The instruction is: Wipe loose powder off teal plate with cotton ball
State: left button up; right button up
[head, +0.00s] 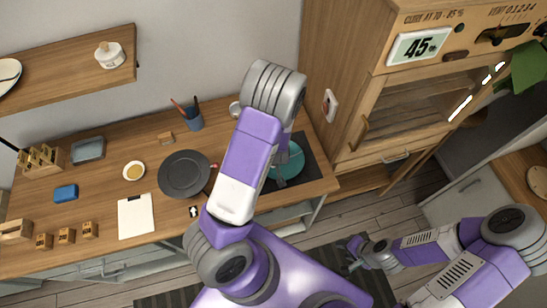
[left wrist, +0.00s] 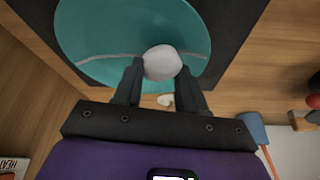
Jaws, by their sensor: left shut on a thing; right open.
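The teal plate (head: 287,162) lies on a dark mat at the right end of the counter, partly hidden by my left arm. In the left wrist view the plate (left wrist: 105,30) fills the top, with a pale, whitish line running across it on both sides of the cotton ball. My left gripper (left wrist: 160,75) is shut on the white cotton ball (left wrist: 163,60), which shows over the plate near its pale line. I cannot tell whether the ball touches the plate. My right gripper (head: 355,248) is open and empty, low over the floor, away from the counter.
A dark round plate (head: 184,174), a white clipboard (head: 136,216), a small bowl (head: 134,171) and a blue cup with tools (head: 193,122) stand left of my left arm. A wooden cabinet (head: 340,70) rises behind the counter's right end.

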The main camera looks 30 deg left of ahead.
pick_arm(q)
jog(key=shift+r, duration=0.5)
notch_tip(320, 180, up, 5)
jog(key=p, duration=0.4)
jog(key=shift+f+p, duration=0.2)
jog(key=shift+p, duration=0.1)
jog(key=shift+f, duration=0.1)
